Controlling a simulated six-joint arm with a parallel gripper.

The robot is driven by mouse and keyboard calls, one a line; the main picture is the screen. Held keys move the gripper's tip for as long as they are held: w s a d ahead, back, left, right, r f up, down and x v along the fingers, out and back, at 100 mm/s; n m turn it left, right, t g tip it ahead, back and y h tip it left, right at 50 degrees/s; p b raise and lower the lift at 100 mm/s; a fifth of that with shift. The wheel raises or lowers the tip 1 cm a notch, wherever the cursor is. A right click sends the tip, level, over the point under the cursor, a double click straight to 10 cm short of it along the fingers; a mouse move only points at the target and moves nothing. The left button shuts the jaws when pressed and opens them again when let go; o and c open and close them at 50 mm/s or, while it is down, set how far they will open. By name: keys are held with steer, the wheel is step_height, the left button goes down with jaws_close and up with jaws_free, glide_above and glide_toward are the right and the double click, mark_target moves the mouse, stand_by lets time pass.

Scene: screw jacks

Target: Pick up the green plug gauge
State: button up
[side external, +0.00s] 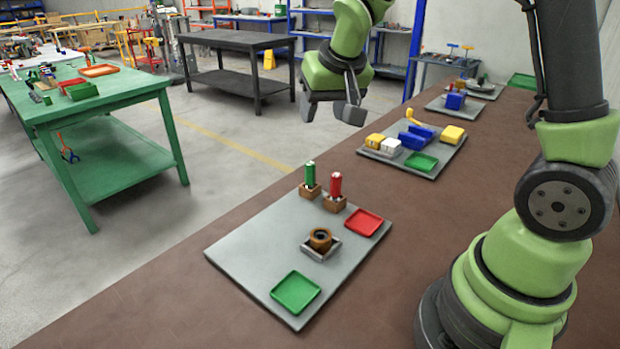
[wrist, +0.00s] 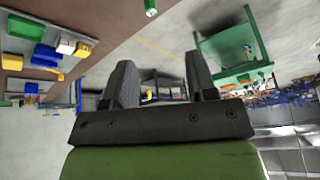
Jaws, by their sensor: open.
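The green plug gauge (side external: 310,175) stands upright in a small wooden block on the grey board (side external: 250,260) in the side view. A red plug gauge (side external: 336,186) stands in a similar block just to its right. My gripper (side external: 343,112) is high above the bench, beyond the gauges and apart from them. In the wrist view its two dark fingers (wrist: 160,85) are spread with nothing between them. A small green cylinder end (wrist: 151,8) shows at the top edge of the wrist view; it looks like the green gauge.
The board also bears a red tray (side external: 364,223), a green tray (side external: 295,292) and a brown ring (side external: 320,239) in a grey holder. Farther along the brown bench (side external: 420,215), another board (side external: 412,155) holds yellow, white and blue blocks. The board's left part is clear.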

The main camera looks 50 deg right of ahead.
mark_target(310, 163)
steer(key=shift+g, duration=0.5)
steer(key=x, duration=0.4)
steer(key=d+x, duration=0.1)
steer(key=x, duration=0.4)
steer(key=w+d+x, duration=0.1)
steer(key=x, duration=0.4)
steer(key=shift+w+r, duration=0.1)
steer(key=shift+r, duration=0.05)
steer(key=shift+w+x, duration=0.2)
steer(key=shift+x, duration=2.75)
steer(key=shift+d+r, duration=0.15)
jaws_close()
